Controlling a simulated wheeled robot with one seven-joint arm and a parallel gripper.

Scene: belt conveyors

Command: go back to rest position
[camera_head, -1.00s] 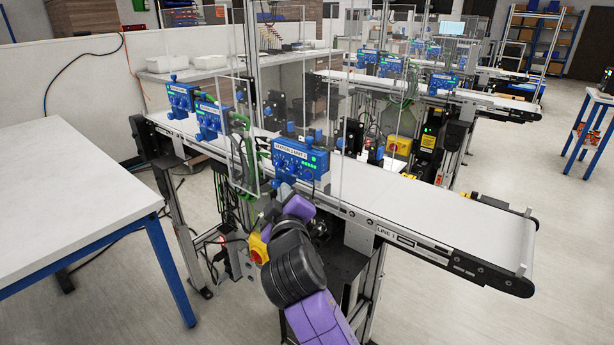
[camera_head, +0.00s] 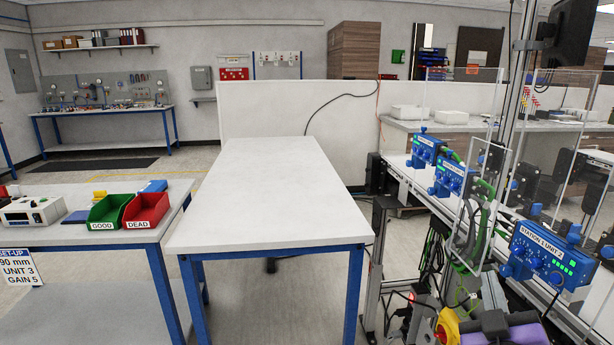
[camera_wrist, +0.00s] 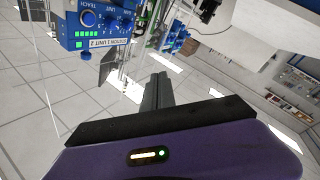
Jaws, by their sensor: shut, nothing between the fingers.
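My gripper (camera_wrist: 157,92) shows in the wrist view with its dark fingers together and nothing held between them. Its purple body fills the bottom of that view. A blue station unit (camera_wrist: 90,20) labelled Station 1 Unit 2 is at the upper left there, apart from the fingers. In the head view, only a purple and dark part of my arm shows at the bottom right, beside the conveyor's near side. The fingers cannot be made out there.
Blue units (camera_head: 541,255) and clear panels (camera_head: 482,190) line the conveyor at right. A bare white table (camera_head: 270,200) stands at centre. The left bench holds a green GOOD bin (camera_head: 108,212) and a red DEAD bin (camera_head: 146,210). Floor shows between table and conveyor.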

